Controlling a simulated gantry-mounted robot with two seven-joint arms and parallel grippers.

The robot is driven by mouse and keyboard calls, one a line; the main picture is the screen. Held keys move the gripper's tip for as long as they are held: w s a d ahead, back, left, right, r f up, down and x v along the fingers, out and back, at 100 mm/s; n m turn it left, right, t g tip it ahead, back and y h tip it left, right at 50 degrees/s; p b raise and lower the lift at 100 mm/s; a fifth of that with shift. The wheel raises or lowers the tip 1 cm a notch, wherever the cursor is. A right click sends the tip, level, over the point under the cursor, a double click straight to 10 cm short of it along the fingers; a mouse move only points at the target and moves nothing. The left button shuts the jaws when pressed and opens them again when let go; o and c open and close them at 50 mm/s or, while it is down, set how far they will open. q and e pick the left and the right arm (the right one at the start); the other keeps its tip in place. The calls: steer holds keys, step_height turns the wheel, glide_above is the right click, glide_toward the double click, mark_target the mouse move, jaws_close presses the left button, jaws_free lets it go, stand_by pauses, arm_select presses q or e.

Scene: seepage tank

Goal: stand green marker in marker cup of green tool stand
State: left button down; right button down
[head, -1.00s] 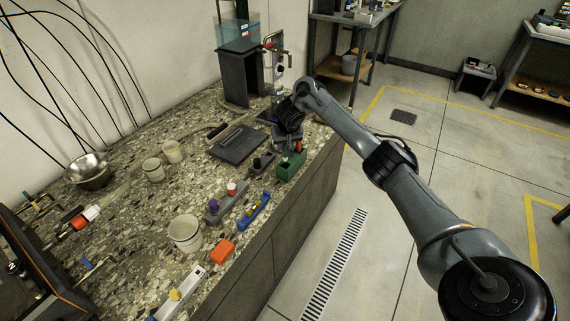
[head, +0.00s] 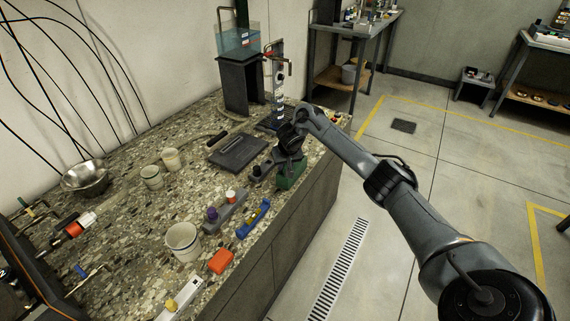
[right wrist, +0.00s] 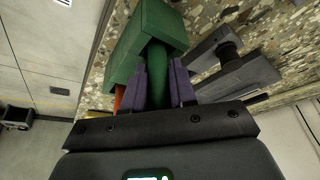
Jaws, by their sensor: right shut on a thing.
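The green tool stand (head: 291,178) is a block near the right edge of the speckled counter. It also shows in the right wrist view (right wrist: 130,50). My right gripper (head: 284,160) is directly over it and covers part of it in the head view. In the right wrist view, the gripper's purple fingers (right wrist: 160,88) are shut on the green marker (right wrist: 158,78). The marker's far end meets the stand, but I cannot tell whether it is inside the marker cup. An orange-red item (right wrist: 118,98) shows beside the left finger. My left gripper is out of view.
A grey stand (head: 260,172) is just left of the green one. Behind are a dark flat plate (head: 240,152) and the tank column (head: 238,85). Nearer are a blue tool (head: 252,218), an orange block (head: 221,261) and a white cup (head: 182,241). The counter edge drops off at right.

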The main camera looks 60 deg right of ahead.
steer(key=c, duration=0.9)
jaws_free()
